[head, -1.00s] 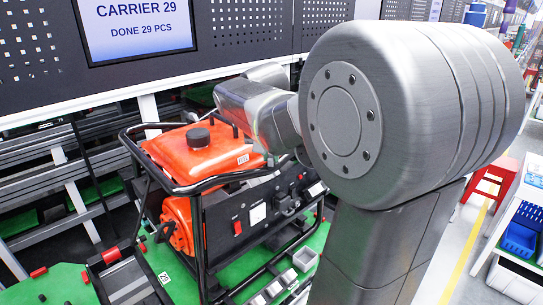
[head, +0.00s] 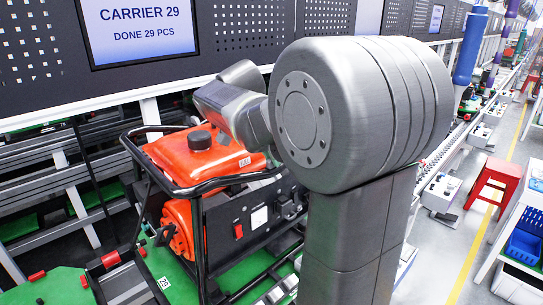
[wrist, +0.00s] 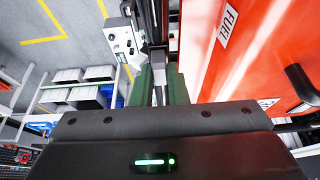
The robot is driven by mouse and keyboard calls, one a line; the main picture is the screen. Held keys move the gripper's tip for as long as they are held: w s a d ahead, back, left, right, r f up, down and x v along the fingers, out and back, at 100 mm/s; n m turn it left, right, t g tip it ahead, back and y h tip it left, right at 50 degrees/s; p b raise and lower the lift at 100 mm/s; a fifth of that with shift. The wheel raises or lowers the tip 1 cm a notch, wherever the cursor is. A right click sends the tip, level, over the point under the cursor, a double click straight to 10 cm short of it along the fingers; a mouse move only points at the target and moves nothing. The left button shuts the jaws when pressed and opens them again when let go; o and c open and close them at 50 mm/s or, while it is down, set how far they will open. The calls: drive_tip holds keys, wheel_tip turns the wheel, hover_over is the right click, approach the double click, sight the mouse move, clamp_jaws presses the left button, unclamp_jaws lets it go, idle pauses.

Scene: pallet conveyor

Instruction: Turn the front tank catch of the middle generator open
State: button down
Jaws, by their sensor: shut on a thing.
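An orange generator stands in a black tube frame in the head view, with its orange tank (head: 180,157) and black cap (head: 199,140) on top. Its dark control panel (head: 256,232) faces the front right. In the wrist view the tank's orange side (wrist: 250,55) with a FUEL label fills the right. My gripper (wrist: 160,88) shows there with its green fingers close together on a narrow dark piece beside the tank, which looks like the front tank catch. How far the catch is turned cannot be told. In the head view my arm hides the fingers and the catch.
The frame's black top bar (head: 215,183) runs close to the tank and my arm. A green carrier plate (head: 170,275) lies under the generator. A red stool (head: 491,187) and a shelf with a blue bin (head: 523,244) stand right, beyond open floor.

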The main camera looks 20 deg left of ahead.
idle(0.5)
drive_tip(key=c, duration=1.4)
unclamp_jaws()
drive_tip(key=shift+c, duration=0.2)
drive_tip(key=b+v, duration=0.1)
drive_tip(key=v, duration=1.3)
drive_tip(key=shift+w+f, duration=0.1)
drive_tip(key=p+x, duration=0.1)
drive_tip(key=x, duration=1.2)
drive_tip(key=shift+w+d+f, duration=0.1)
drive_tip(key=shift+f, duration=0.3)
drive_tip(key=shift+r, duration=0.1)
